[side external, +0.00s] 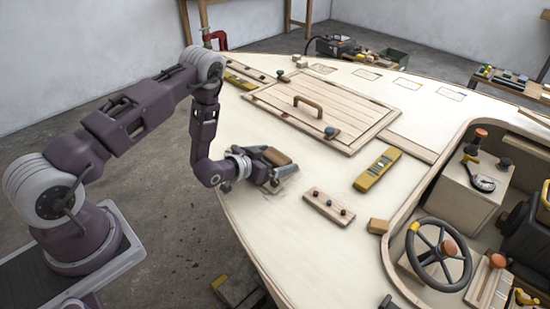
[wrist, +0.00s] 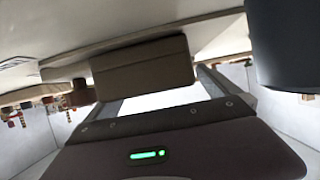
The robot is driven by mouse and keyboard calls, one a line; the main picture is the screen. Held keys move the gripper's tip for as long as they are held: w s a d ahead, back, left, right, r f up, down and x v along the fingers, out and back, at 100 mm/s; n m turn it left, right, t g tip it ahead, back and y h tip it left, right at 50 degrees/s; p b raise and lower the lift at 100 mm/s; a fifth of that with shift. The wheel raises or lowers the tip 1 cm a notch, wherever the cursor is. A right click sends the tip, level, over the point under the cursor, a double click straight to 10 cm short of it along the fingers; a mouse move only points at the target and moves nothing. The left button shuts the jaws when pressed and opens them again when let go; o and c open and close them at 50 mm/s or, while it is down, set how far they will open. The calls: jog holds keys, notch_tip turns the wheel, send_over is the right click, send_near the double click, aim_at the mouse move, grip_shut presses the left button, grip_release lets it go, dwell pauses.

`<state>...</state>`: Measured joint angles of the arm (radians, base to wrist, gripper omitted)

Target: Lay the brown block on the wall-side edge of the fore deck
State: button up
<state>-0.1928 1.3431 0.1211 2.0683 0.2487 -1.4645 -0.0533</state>
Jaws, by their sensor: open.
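The brown block (side external: 276,156) is at my gripper (side external: 277,174), close to the left edge of the pale plywood fore deck (side external: 315,238). In the wrist view the block (wrist: 145,66) shows as a dark brown box between my two fingers, which are spread apart. My gripper (wrist: 160,95) is open around or just behind the block. The deck surface (wrist: 130,18) fills the top of the wrist view. I cannot tell whether the block touches the deck or a finger.
A slatted hatch with a handle (side external: 308,106) lies behind my gripper. A knobbed wooden strip (side external: 329,206), a yellow level (side external: 377,170) and a small tan block (side external: 377,226) lie to the right. The cockpit with a steering wheel (side external: 438,256) is at lower right. Deck between them is clear.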

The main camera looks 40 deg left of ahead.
jog(key=v, duration=0.7)
jog(key=shift+d, duration=0.25)
jog(key=w+r+g, duration=0.2)
jog(key=w+r, duration=0.1)
jog(key=r, duration=0.9)
jog(key=s+d+r+g, duration=0.1)
jog(key=s+d+r, duration=0.1)
jog(key=s+r, duration=0.6)
jog(key=s+d+r+g, duration=0.2)
jog(key=s+d+r, duration=0.1)
jog(key=s+r, duration=0.5)
jog(key=shift+s+d+g+y, duration=0.15)
jog(key=shift+s+g+y, duration=0.15)
jog(key=shift+s+y, duration=0.15)
jog(key=s+d, duration=0.1)
jog(key=s, duration=0.4)
jog(key=s+d+r+g, duration=0.1)
jog(key=s, duration=0.4)
jog(key=s+d+g+h, duration=0.1)
jog(key=s, duration=0.4)
jog(key=shift+r, duration=0.3)
jog(key=c, duration=0.4)
jog(key=shift+s, duration=0.15)
jog(key=c, duration=0.8)
